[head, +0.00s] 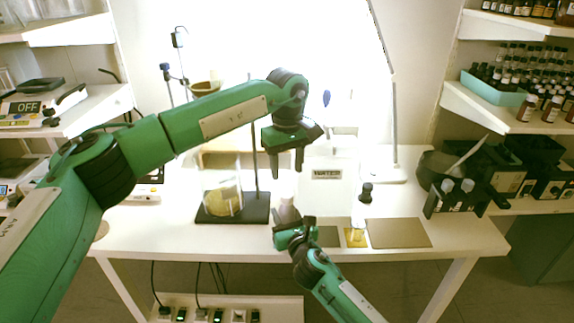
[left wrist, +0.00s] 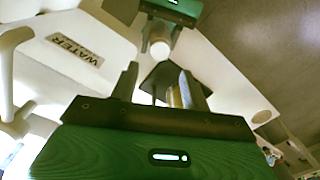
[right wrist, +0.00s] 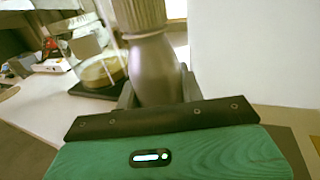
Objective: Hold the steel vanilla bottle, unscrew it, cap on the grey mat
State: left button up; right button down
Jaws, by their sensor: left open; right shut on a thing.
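The steel bottle (right wrist: 154,70) stands upright in the right wrist view, with its ribbed cap (right wrist: 138,14) on top. My right gripper (head: 291,222) is shut around the bottle's body. In the head view the bottle (head: 287,207) shows pale behind that gripper. My left gripper (head: 286,162) points down, open and empty, above the bottle and apart from it. In the left wrist view the round cap top (left wrist: 160,49) lies beyond the open fingers. A small dark grey mat (head: 328,237) lies right of my right gripper, partly hidden by it.
A yellow mat (head: 355,238) with a clear bottle (head: 358,214) and a wider tan-grey mat (head: 400,233) lie to the right. A dark-capped bottle (head: 365,193) stands near them. A stand base (head: 258,207) carries a glass beaker (head: 222,199) at left. A white water container (head: 327,195) stands behind.

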aim_at(287, 194)
pick_arm(q)
jog(key=shift+f+m, duration=0.1)
jog(key=shift+m, duration=0.3)
jog(key=shift+f, duration=3.9)
jog(key=c, duration=1)
jog(key=n, duration=0.9)
jog(key=shift+n, duration=0.4)
